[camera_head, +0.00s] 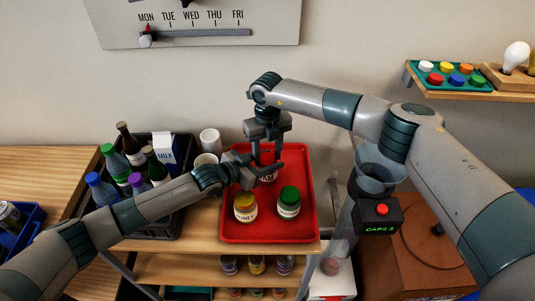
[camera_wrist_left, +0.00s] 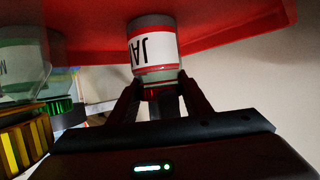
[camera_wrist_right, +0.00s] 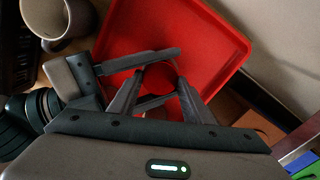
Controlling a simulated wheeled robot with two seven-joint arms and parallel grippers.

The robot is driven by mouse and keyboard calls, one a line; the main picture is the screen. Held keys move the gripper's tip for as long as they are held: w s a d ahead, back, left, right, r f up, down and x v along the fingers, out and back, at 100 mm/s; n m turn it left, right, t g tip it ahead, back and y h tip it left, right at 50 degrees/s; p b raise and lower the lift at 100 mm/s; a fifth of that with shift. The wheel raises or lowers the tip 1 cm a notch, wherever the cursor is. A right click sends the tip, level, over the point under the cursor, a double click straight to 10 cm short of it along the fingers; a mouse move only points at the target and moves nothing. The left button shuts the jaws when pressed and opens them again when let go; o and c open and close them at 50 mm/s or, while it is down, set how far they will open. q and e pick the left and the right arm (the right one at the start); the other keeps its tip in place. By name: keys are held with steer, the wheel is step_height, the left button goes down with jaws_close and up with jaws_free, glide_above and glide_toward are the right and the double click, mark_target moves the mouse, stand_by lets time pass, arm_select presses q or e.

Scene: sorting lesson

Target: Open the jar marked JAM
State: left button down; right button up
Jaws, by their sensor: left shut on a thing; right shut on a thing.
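The JAM jar (camera_head: 268,178) stands upright on the red tray (camera_head: 302,228), behind two other jars and partly hidden by my grippers. Its white label with red bands shows upside down in the left wrist view (camera_wrist_left: 152,45). My left gripper (camera_head: 254,172) reaches in from the left and is shut on the jar. My right gripper (camera_head: 268,158) points down from above and is shut on the jar's red lid (camera_wrist_right: 159,77), which shows between its fingers in the right wrist view. The lid appears to be on the jar; whether it has turned I cannot tell.
A yellow-lidded HONEY jar (camera_head: 245,207) and a green-lidded jar (camera_head: 288,202) stand close in front on the tray. A dark crate of bottles (camera_head: 181,218) and white cups (camera_head: 210,141) are to the left. A clear funnel with a counter box (camera_head: 376,213) stands to the right.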

arm_select(q)
steer(key=shift+s+a+f, duration=0.1)
steer(key=shift+s+f, duration=0.1)
steer(key=shift+f, duration=0.45)
arm_select(e)
steer(key=n, duration=0.6)
steer(key=shift+a, duration=0.1)
steer(key=o, duration=1.1)
steer(key=shift+o, duration=0.2)
steer(key=shift+r, duration=2.2)
arm_select(q)
steer(key=c, duration=0.9)
jaws_free()
steer(key=shift+w+r, duration=0.15)
steer(key=shift+w, duration=0.1)
arm_select(e)
steer(key=shift+w+f, duration=0.15)
steer(key=shift+w, duration=0.05)
arm_select(q)
steer(key=shift+r, duration=0.15)
